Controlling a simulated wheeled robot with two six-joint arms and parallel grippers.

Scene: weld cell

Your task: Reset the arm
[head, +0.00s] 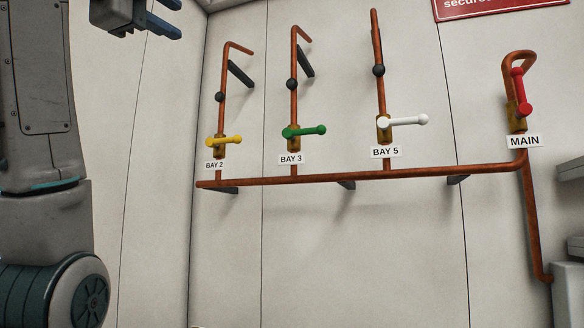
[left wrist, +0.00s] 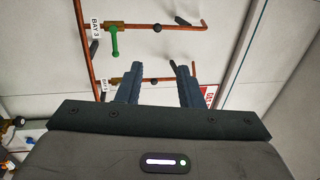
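My left arm (head: 45,110) stands upright along the left edge of the head view. My left gripper (head: 172,17) is at the top left there, level with or above the pipe tops and left of the BAY 2 pipe. In the left wrist view, the two dark fingers of the left gripper (left wrist: 159,82) are apart with nothing between them. The gripper looks clear of the pipes, but its distance from the wall cannot be told. My right arm and gripper are in neither view.
Copper pipes carry a yellow BAY 2 handle (head: 225,141), green BAY 3 handle (head: 306,132) and white BAY 5 handle (head: 405,121), all sideways. The red MAIN handle (head: 521,92) is near upright. A red sign (head: 495,6) hangs above. Grey equipment (head: 568,290) stands lower right.

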